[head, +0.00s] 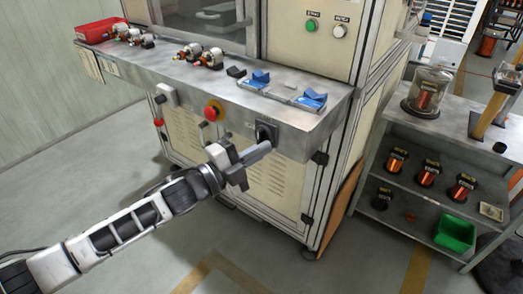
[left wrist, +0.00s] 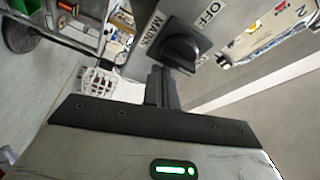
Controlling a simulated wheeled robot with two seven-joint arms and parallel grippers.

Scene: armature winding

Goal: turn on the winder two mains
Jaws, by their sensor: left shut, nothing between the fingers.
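The winder (head: 280,110) is a cream cabinet with a metal shelf across its front. Its mains switch (head: 266,133) is a black rotary knob on the shelf's front face. The knob also shows in the left wrist view (left wrist: 181,50), with "OFF" and "MAINS" labels beside it. My left gripper (head: 262,149) is shut and empty, with its fingertips just below the knob in the head view. In the left wrist view the closed fingers (left wrist: 162,86) end close to the knob; I cannot tell whether they touch it. My right gripper is in neither view.
A red emergency button (head: 213,110) sits left of the knob on the same face. Green start (head: 312,26) and white (head: 339,31) buttons are on the upper panel. Armatures (head: 200,55) and a blue-clamped fixture (head: 283,93) lie on the shelf. A spool rack (head: 425,128) stands at right.

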